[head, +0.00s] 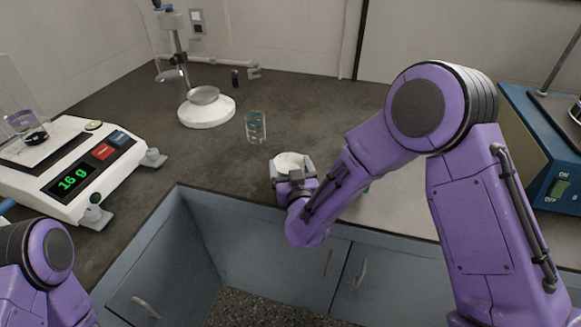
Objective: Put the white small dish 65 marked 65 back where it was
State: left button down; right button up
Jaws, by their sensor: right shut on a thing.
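A white small dish (290,161) is near the front edge of the dark counter. My right gripper (291,174) is shut on it, reaching in from the front right. The mark on the dish cannot be read here, and its near side is hidden by the gripper. I cannot tell whether the dish touches the counter. My left arm shows at the lower left, but its gripper is out of the picture.
A glass beaker (255,127) stands just behind the dish. A white round stand (206,110) with a metal pan is at the back. A scale (75,165) reading 16 g is at the left. A blue machine (545,150) is at the right. The counter (330,115) right of the beaker is clear.

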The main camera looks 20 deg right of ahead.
jog(key=shift+f, duration=0.1)
jog(key=o, duration=0.9)
jog(key=shift+f, duration=0.1)
jog(key=shift+c, duration=0.2)
jog(key=shift+r, duration=0.35)
jog(key=s+a+b, duration=0.1)
jog(key=s, duration=1.1)
jog(key=shift+a+r, duration=0.15)
jog(key=shift+a, duration=0.1)
